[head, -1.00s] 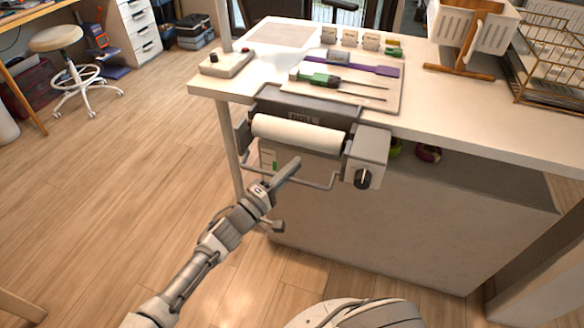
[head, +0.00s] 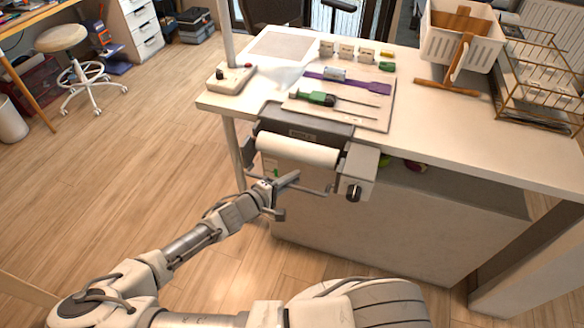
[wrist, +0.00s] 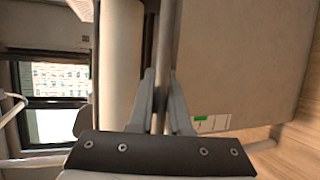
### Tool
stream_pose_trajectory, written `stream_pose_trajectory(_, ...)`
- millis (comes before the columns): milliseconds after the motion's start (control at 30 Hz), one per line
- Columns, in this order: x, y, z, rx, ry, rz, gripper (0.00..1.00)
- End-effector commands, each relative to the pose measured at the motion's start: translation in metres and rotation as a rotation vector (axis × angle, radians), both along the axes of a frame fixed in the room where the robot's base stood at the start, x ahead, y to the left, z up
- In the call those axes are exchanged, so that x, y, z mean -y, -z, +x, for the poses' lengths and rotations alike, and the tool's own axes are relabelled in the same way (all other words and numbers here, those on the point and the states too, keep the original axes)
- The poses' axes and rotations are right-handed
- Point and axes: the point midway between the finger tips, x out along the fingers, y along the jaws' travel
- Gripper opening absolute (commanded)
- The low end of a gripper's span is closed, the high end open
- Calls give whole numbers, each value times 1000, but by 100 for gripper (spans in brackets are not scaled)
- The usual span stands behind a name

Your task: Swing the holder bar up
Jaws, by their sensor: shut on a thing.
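The holder bar (head: 316,191) is a thin grey rod on side arms. It hangs in front of and below the white roller (head: 298,149) on the device at the table's edge. My gripper (head: 290,178) reaches it from the lower left in the head view and covers part of it. In the wrist view the bar (wrist: 164,45) runs up the picture between the two fingers of my gripper (wrist: 163,85), which are shut on it. The roller (wrist: 121,70) stands just left of the bar there.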

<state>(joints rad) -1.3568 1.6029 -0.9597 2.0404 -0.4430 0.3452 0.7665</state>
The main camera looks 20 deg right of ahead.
Motion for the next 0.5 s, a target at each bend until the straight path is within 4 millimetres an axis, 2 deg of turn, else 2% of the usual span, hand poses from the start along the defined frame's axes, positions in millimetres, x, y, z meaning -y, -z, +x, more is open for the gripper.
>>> stream_pose_trajectory(33, 0, -10, 1, -29, 3, 28, 0)
stream_pose_trajectory(500, 2, -14, 5, -348, 2, 266, 0)
